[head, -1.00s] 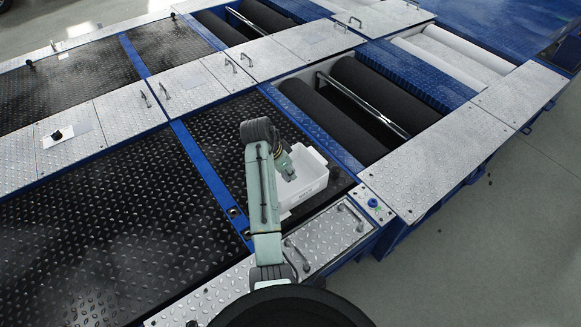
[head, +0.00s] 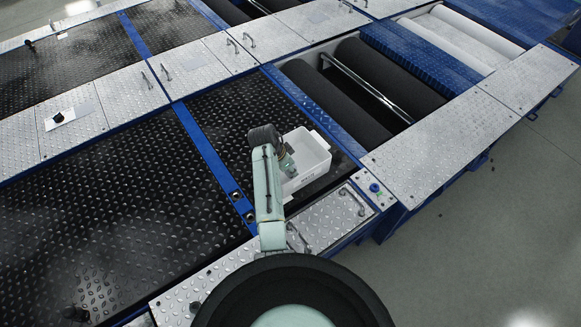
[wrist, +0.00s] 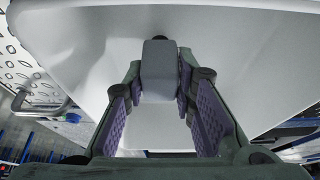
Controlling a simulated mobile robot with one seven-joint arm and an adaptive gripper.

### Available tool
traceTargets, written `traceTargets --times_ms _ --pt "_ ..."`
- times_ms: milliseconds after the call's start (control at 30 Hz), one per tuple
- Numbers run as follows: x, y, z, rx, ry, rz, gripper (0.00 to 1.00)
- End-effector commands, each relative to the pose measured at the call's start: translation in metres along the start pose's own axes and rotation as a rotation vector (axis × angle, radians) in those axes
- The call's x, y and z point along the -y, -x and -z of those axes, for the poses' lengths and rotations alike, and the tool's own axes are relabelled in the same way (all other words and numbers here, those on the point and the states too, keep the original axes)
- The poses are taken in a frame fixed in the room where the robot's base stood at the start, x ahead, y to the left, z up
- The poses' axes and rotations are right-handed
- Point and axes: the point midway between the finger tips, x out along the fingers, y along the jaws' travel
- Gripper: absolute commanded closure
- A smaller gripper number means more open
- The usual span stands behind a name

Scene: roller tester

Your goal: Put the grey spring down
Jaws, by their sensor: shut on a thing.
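My gripper (head: 289,168) is over the left part of a white open bin (head: 318,150), which stands on the dark tread plate. In the wrist view its two fingers with purple pads (wrist: 165,115) are closed around a grey, blocky piece (wrist: 160,68), which I take to be the grey spring; no coils can be made out. The bin's pale walls (wrist: 245,65) fill most of the wrist view behind it. I cannot tell whether the piece touches the bin. In the head view the piece is too small to make out.
Large dark rollers (head: 388,78) lie in an open pit behind the bin. A silver tread-plate cover (head: 435,145) is to the right. A silver front strip with a handle (head: 351,200) lies in front of the bin. A blue button (head: 374,188) is at the strip's right end.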

Motion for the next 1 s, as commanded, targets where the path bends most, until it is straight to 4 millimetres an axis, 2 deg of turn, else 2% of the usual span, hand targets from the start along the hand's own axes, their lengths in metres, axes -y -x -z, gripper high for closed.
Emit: traceTargets --times_ms 233,267,567,833,1000 --pt "0.0 -0.002 -0.001 0.0 0.0 0.0 1.0" --pt "0.0 -0.003 -0.001 0.0 0.0 0.0 0.75" --pt "0.0 -0.002 -0.001 0.0 0.0 0.0 0.56" --pt "0.0 -0.001 0.0 0.0 0.0 0.0 0.56" --pt "0.001 0.011 0.001 -0.002 0.0 0.003 0.56"
